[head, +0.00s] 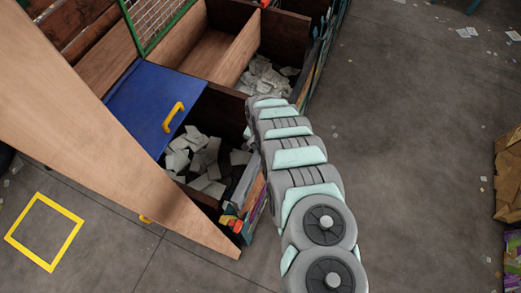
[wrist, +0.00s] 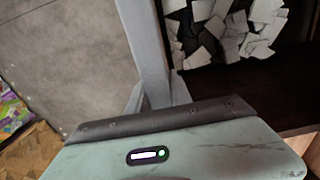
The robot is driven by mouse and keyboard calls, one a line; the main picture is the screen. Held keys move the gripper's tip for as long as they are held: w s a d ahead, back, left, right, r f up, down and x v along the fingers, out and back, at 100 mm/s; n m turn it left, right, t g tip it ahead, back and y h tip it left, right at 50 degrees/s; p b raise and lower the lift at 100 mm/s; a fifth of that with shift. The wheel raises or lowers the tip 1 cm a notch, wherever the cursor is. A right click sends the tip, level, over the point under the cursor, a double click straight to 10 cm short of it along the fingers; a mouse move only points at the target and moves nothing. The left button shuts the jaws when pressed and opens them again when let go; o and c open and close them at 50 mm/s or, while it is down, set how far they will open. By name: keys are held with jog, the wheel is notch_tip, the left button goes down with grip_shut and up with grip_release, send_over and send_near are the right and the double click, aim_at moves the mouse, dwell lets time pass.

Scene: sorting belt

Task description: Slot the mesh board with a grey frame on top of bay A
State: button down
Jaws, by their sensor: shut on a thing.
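My gripper (wrist: 160,97) is in the wrist view, shut on a grey bar (wrist: 151,45) that runs away from the jaws. I take it for the frame of the grey-framed mesh board, seen nearly edge-on; no mesh can be made out. In the head view my arm hides the jaws and what they hold. A dark bay (head: 237,166) with pale scraps lies left of my arm. A second bay (head: 288,49) with scraps lies beyond it. No letter is readable, so I cannot tell which is bay A.
A blue board (head: 146,103) with a yellow handle (head: 173,117) partly covers the nearer bay. A green-framed mesh board (head: 155,20) lies further back. A long wooden panel (head: 100,140) crosses the left. The right-hand floor (head: 420,150) is mostly clear, with cardboard (head: 508,175) at its edge.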

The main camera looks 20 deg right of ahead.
notch_tip(320, 180, down, 17)
jog(key=b, duration=1.2)
jog(key=shift+b, duration=0.4)
jog(key=shift+f, duration=0.1)
jog(key=shift+f+b, duration=0.65)
jog(key=shift+b, duration=0.1)
jog(key=c, duration=1.1)
grip_release()
jog(key=shift+r, duration=0.1)
jog(key=shift+r+p, duration=0.55)
jog(key=shift+r, duration=4.9)
